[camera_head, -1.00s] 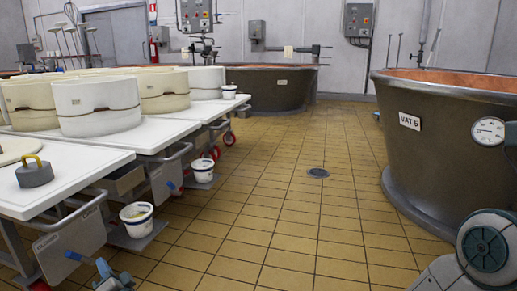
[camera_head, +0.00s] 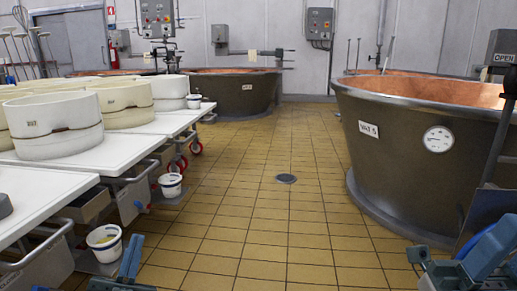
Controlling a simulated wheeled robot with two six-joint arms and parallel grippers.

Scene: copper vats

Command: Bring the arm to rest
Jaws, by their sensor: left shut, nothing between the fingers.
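My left gripper (camera_head: 125,272) shows at the bottom left of the head view, low in front of the tables. It is shut and empty, with a blue finger pointing up. Its lower part is cut off by the frame edge. At the bottom right, blue and grey parts that look like my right gripper (camera_head: 455,270) show, partly cut off. I cannot tell whether it is open or shut. Neither gripper visibly holds anything.
White tables (camera_head: 50,188) with cheese moulds (camera_head: 57,123) line the left. A bucket (camera_head: 104,243) stands low beside my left gripper. A big copper vat (camera_head: 400,165) fills the right. Another vat (camera_head: 235,92) stands behind. The tiled floor (camera_head: 235,215) between is clear around a drain (camera_head: 286,179).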

